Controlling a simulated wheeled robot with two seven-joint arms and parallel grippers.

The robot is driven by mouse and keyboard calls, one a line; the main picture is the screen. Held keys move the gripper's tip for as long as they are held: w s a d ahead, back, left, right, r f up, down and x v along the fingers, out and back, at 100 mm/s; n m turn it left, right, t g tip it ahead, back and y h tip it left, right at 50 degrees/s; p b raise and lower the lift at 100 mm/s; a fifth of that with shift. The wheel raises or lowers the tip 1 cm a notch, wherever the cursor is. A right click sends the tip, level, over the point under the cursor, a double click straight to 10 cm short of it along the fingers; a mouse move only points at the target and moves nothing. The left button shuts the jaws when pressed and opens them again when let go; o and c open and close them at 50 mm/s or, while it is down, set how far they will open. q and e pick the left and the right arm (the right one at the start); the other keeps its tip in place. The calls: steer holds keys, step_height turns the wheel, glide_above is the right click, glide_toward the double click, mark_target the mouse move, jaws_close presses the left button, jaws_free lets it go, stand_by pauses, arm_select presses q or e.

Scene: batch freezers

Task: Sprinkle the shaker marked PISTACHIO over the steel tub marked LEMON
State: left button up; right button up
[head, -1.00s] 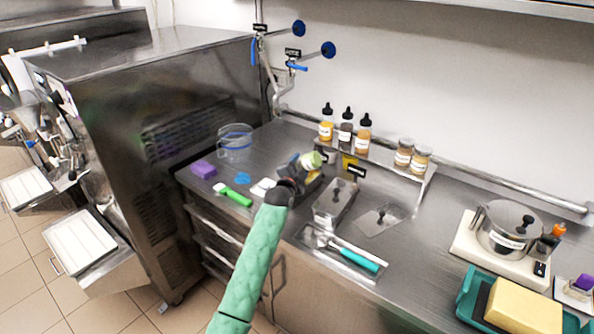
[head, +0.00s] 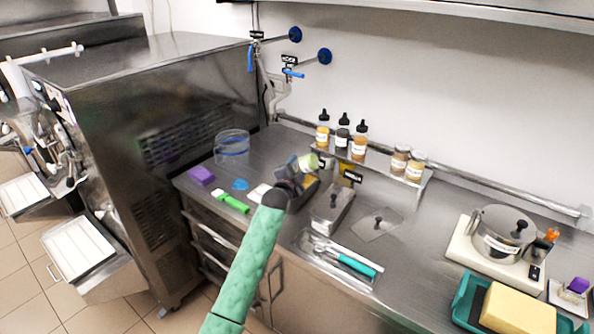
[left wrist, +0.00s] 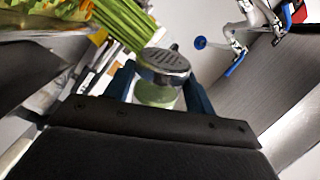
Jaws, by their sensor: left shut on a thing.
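My left gripper (head: 297,170) is shut on a shaker (head: 308,162) with pale green contents, held tilted above the counter. In the left wrist view the shaker's perforated steel cap (left wrist: 163,62) points away from the palm, with green (left wrist: 155,95) showing between the fingers. Its label cannot be read. An open steel tub (head: 306,188) lies under and beside the gripper, partly hidden by it and my arm. Small dark tags stand behind the tubs, one with yellow (head: 350,174); I cannot read LEMON on any. My right gripper is not in view.
A lidded steel tub (head: 333,212) and a loose lid (head: 377,224) are to the right. A tray with utensils (head: 340,258) lies in front. Bottles (head: 342,134) and two shakers (head: 406,164) stand on a rear shelf. A clear container (head: 232,147) is left.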

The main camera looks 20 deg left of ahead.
arm_select(q)
steer(key=shift+f+b, duration=0.4)
steer(key=shift+f, duration=0.5)
steer(key=shift+w+r, duration=0.1)
steer(key=shift+w+d+b, duration=0.2)
steer(key=shift+w+d, duration=0.05)
steer(key=shift+w, duration=0.35)
steer(key=shift+w+d+b, duration=0.2)
steer(key=shift+w+b, duration=0.05)
steer(key=shift+w, duration=0.4)
steer(key=shift+w+d+b, duration=0.2)
steer(key=shift+w+d, duration=0.05)
steer(key=shift+w, duration=0.35)
steer(key=shift+r+p, duration=0.6)
steer(key=shift+r, duration=0.2)
steer(key=shift+f+b, duration=0.45)
steer(key=shift+f, duration=0.4)
steer(key=shift+r+p, duration=0.6)
steer(key=shift+r, duration=0.3)
steer(key=shift+f+b, duration=0.5)
steer(key=shift+f, duration=0.45)
